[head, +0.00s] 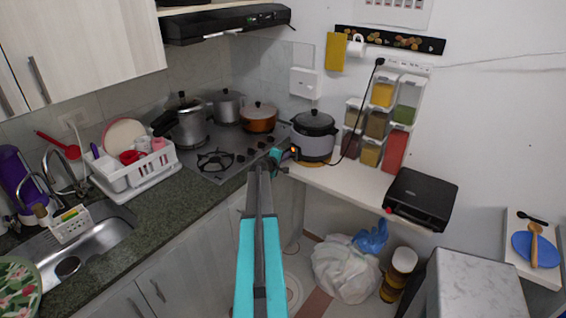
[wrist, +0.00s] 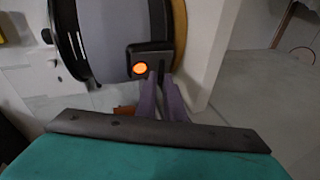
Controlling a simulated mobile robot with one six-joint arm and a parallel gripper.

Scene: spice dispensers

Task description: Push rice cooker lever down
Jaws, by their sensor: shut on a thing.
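The rice cooker (head: 315,146) is grey with a black lid and stands at the left end of a white shelf, next to the stove. In the wrist view its grey body (wrist: 112,35) appears on its side, with a black control panel (wrist: 143,50) and a lit orange light (wrist: 140,68). My gripper (head: 284,156) reaches the front of the cooker. In the wrist view my gripper's purple fingers (wrist: 162,85) are close together at the panel, beside the light. They close around the small dark lever, which they mostly hide.
A black appliance (head: 420,198) sits farther right on the white shelf (head: 345,184). Pots stand on the stove (head: 215,162) at the left. A white bag (head: 345,268) lies on the floor below the shelf.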

